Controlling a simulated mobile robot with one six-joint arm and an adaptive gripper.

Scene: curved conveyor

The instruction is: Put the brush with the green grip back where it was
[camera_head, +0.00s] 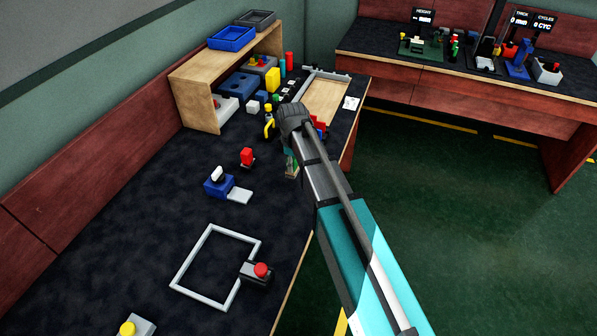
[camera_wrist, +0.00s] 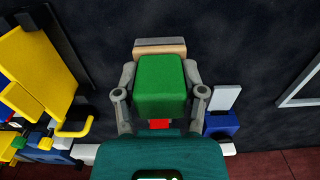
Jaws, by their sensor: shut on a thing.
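The brush's green grip (camera_wrist: 161,84) is between the two fingers of my gripper (camera_wrist: 162,92) in the wrist view. A tan block with a grey edge (camera_wrist: 160,46) shows just beyond the grip and looks like part of the brush. In the head view my gripper (camera_head: 291,163) is over the dark table, mostly hidden by my own arm, with only a little green showing. The brush's lower end is hidden, so I cannot tell whether it touches the table. I cannot make out the brush's earlier place.
A blue fixture with a white plate (camera_head: 219,184) and a red part (camera_head: 247,157) stand left of my gripper. A yellow hooked part (camera_head: 268,123) and a wooden shelf (camera_head: 197,104) are behind. A white square frame (camera_head: 185,264) lies nearer. Dark tabletop between them is clear.

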